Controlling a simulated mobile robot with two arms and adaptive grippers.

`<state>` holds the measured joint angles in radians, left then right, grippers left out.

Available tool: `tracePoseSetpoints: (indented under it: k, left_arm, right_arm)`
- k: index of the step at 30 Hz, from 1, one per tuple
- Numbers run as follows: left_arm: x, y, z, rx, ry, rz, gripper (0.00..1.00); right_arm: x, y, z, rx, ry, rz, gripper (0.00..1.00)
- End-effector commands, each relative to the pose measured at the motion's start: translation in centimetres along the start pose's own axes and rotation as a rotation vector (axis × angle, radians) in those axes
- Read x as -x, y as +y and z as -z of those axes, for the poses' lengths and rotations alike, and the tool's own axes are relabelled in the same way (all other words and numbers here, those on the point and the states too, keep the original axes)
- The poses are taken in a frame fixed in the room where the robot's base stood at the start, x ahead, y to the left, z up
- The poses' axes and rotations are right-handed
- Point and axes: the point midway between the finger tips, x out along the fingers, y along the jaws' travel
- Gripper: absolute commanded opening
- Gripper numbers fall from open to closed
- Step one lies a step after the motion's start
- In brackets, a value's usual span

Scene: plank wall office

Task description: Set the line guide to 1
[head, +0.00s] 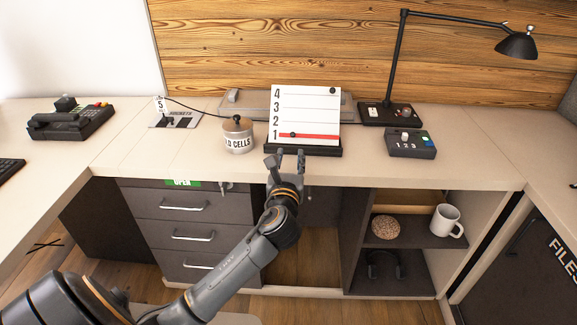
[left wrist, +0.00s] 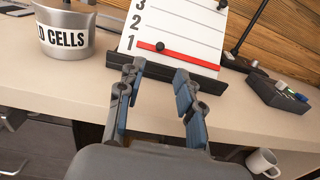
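The line guide is a red bar (head: 312,137) with a dark round knob at its left part. It lies across a white board (head: 308,105) numbered 4 to 1 from top to bottom, at the row of the 1. The bar also shows in the left wrist view (left wrist: 180,57), low on the board, beside the 1. The board leans on a dark stand at the table's front edge. My left gripper (head: 287,155) is open and empty, just in front of the stand's lower edge, apart from the bar. Its two fingers (left wrist: 157,90) stand apart in the wrist view. My right gripper is not in view.
A metal can labelled "D CELLS" (head: 238,137) stands left of the board. A dark box numbered 1 2 3 (head: 410,146) and a desk lamp (head: 518,45) are to the right. A telephone (head: 70,122) is at the far left. A mug (head: 446,221) sits on the shelf below.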

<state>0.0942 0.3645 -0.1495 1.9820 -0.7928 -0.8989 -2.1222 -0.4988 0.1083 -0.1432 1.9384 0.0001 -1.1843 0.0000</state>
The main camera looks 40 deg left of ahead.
Motion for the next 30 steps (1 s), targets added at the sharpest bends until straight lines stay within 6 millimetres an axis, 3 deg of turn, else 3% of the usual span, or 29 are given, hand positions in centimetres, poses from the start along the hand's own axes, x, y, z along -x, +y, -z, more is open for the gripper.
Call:
tracePoseSetpoints:
  k: [3,9,26,30]
  left_arm:
    - [2.0,0.0,0.1,0.000,0.001,0.001,0.36]
    - [3.5,0.0,0.1,0.000,0.002,0.000,0.36]
    - [3.6,0.0,0.1,0.004,0.003,-0.001,0.36]
    - [4.1,0.0,2.6,0.114,0.071,-0.001,0.36]
  right_arm:
    - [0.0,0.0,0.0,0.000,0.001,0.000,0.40]
    - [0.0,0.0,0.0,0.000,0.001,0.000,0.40]
    - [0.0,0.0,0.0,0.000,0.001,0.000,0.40]
    - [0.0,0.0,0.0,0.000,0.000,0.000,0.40]
